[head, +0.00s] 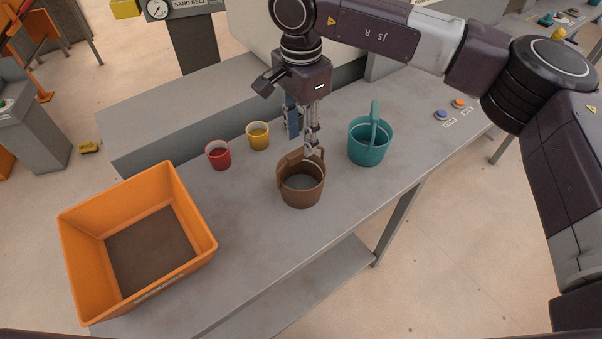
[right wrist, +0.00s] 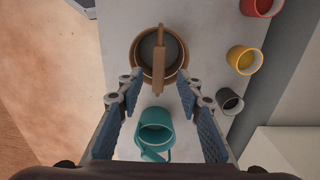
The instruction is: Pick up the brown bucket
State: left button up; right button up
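The brown bucket (head: 301,196) stands upright on the grey table in the head view, its handle standing up at the back. My right gripper (head: 308,143) points down just above the bucket's rear rim and handle, partly overlapping them. In the right wrist view, the brown bucket (right wrist: 138,51) lies beyond the fingertips, its handle running lengthwise across its mouth. There, my right gripper (right wrist: 159,83) is open, with nothing held between its blue-padded fingers. I cannot tell whether a finger touches the handle. My left gripper is out of view.
A teal bucket (head: 367,149) stands right of the brown one. Red (head: 218,156) and yellow (head: 258,137) cups stand behind left, and a dark cup (right wrist: 230,101) shows in the wrist view. An orange crate (head: 75,245) is at left. Bare table lies between crate and bucket.

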aim_at(301, 149)
notch_tip(301, 149, down, 4)
jog(key=shift+s+r+p, duration=0.15)
jog(key=shift+r+p, duration=0.05)
jog(key=shift+p, duration=0.65)
jog(key=shift+f, duration=0.45)
jog(key=shift+c, duration=0.2)
grip_shut()
jog(key=shift+r, duration=0.1)
